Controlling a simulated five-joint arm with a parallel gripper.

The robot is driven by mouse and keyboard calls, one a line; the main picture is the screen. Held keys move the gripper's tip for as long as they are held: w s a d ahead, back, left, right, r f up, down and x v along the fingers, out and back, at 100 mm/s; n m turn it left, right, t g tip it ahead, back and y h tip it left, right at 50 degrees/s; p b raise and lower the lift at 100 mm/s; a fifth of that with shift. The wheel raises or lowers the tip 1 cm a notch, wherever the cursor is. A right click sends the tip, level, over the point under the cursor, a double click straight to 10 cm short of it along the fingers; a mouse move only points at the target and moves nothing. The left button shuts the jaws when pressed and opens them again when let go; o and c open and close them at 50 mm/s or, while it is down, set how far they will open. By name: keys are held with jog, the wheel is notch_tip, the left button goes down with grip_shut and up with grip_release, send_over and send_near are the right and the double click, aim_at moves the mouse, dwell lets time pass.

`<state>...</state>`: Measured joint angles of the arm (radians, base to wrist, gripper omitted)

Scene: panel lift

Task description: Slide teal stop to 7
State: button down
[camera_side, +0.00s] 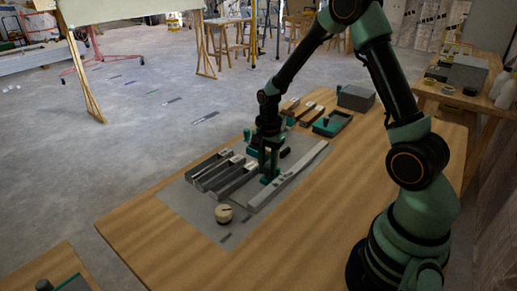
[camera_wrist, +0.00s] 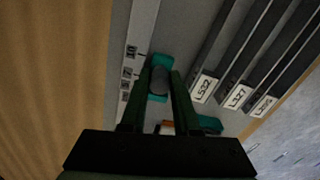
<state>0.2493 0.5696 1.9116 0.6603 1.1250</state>
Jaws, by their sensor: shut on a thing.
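The teal stop (camera_side: 269,179) sits against the long grey rail (camera_side: 292,186) on the grey mat. In the wrist view, the teal stop (camera_wrist: 160,61) carries a dark grey knob (camera_wrist: 159,80). My gripper (camera_side: 268,160) points down over the stop; in the wrist view its two fingers (camera_wrist: 159,85) stand on either side of the knob and are shut on it. The fingers hide part of the stop.
Several dark channels (camera_side: 222,172) with white labels lie left of the rail. A round cream dial (camera_side: 223,213) stands at the mat's near end. A teal tray (camera_side: 332,123) and a grey box (camera_side: 356,98) stand behind. The table's right front is bare wood.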

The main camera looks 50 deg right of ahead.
aim_at(263, 181)
dwell(0.4)
jog(key=shift+a, duration=1.05)
jog(key=c, duration=0.7)
grip_release()
jog(key=shift+o, duration=0.2)
notch_tip(263, 181, up, 12)
jog(key=shift+r, duration=0.15)
